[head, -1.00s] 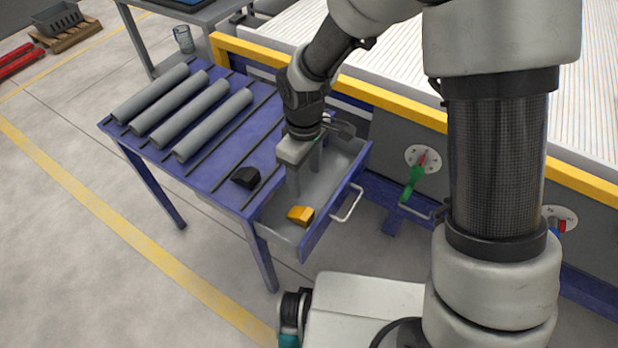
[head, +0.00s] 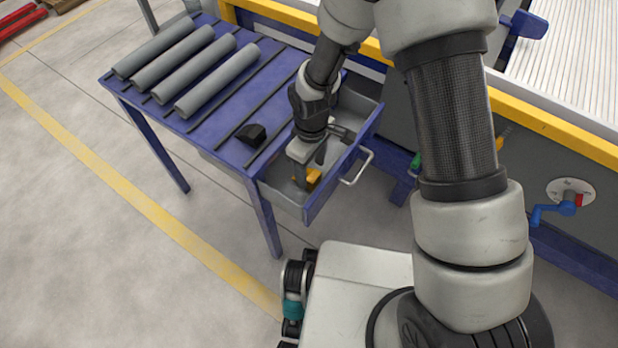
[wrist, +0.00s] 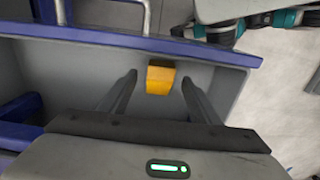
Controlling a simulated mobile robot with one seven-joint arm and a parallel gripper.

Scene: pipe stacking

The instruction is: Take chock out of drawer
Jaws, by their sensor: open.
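A yellow-orange chock (head: 313,178) lies on the floor of the open grey drawer (head: 283,191) under the blue table. My gripper (head: 308,178) is inside the drawer, pointing down, right at the chock in the head view. In the wrist view the chock (wrist: 160,78) shows between the two open fingers of my gripper (wrist: 158,82), with a gap on each side. The fingers do not touch it there. Part of the chock is hidden behind a finger in the head view.
A black chock (head: 250,134) stands on the blue table (head: 218,127). Several grey pipes (head: 187,62) lie on rails there. The drawer's front panel with its handle (head: 358,168) stands close beside my gripper. A conveyor with a yellow edge (head: 550,128) is behind.

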